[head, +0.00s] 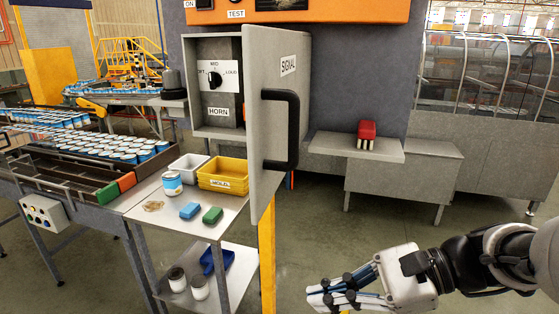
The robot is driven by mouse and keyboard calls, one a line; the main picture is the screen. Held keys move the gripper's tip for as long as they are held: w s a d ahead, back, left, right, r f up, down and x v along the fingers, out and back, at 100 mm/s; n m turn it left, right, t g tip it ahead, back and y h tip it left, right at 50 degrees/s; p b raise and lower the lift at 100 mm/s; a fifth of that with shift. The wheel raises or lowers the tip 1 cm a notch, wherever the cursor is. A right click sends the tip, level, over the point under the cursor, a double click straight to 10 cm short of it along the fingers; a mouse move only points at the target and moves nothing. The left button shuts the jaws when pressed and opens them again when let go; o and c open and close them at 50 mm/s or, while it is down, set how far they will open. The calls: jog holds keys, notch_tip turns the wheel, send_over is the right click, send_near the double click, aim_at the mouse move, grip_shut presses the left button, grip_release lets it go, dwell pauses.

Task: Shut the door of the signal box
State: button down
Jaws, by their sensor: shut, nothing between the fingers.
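The signal box (193,75) is a grey box on the dark column, with a HORN knob panel (216,78) inside it. Its door (270,190) stands open toward me, hinged at the box's right side and labelled SIGNAL. A black D-shaped handle (292,130) is on the door's right-hand face. My gripper (318,296) is at the lower right, pointing left, below and to the right of the door and apart from it. Its fingers are shut and hold nothing.
A trolley (230,224) below the box holds a can, a yellow bin (222,174), a white bin and blue and green blocks. A can conveyor (85,195) is at left. Floor between door and gripper is clear.

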jog(key=w+d+r+m+t+y+p, duration=0.35)
jog(key=w+d+r+m, duration=0.2)
jog(key=r, duration=0.25)
jog(key=p, duration=0.1)
send_near(258, 215)
jog(key=shift+n+y, duration=0.25)
jog(key=shift+y, duration=0.1)
jog(key=x, duration=0.6)
jog(key=shift+a+f, duration=0.2)
jog(key=shift+a, duration=0.25)
